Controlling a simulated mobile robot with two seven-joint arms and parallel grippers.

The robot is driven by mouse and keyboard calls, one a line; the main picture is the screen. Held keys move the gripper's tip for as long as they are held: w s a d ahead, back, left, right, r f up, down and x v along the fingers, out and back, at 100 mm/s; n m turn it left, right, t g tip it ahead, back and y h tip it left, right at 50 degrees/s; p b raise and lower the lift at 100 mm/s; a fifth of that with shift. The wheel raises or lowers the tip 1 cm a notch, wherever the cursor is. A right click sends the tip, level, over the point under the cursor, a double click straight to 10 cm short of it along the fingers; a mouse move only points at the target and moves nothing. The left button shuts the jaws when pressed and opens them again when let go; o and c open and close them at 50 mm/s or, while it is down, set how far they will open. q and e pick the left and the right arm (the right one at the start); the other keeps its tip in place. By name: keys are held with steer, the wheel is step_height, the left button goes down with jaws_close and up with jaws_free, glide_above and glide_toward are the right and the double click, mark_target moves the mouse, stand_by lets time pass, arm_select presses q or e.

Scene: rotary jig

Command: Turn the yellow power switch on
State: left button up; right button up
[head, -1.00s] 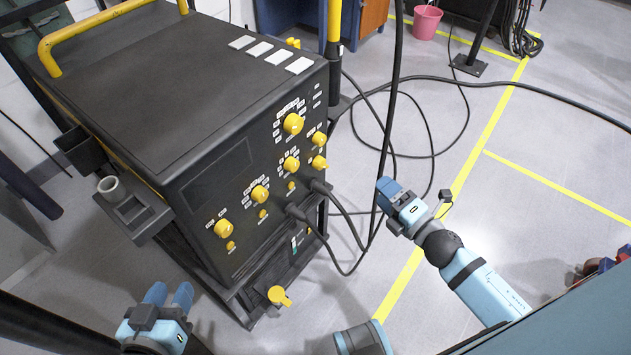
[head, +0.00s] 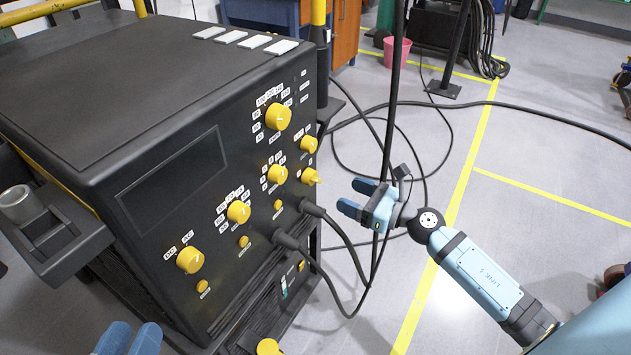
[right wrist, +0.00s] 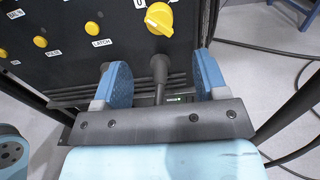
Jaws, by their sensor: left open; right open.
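A black machine (head: 105,190) carries several yellow knobs on its front panel. One yellow switch (head: 311,177) with a pointed handle sits at the panel's right edge, its tip pointing right. A yellow knob also shows at the top of the right wrist view (right wrist: 158,18), its label cut off. I cannot read which switch is for power. My right gripper (head: 357,197) is open and empty, right of the panel, fingers facing left and apart from the switch. Its fingers frame a black cable plug (right wrist: 159,72) beyond them. My left gripper (head: 131,339) is open low at left, partly cut off.
Black cables (head: 345,240) run from plugs low on the panel to the floor, beside and behind my right gripper. A grey holder (head: 55,240) juts from the machine's left side. A yellow knob (head: 268,347) shows low down.

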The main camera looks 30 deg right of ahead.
mark_target(319, 181)
arm_select(q)
steer(key=shift+f, duration=0.3)
arm_select(e)
steer(key=x, duration=0.9)
steer(key=shift+w+a, duration=0.25)
steer(key=shift+w, duration=0.05)
steer(key=shift+c, duration=0.4)
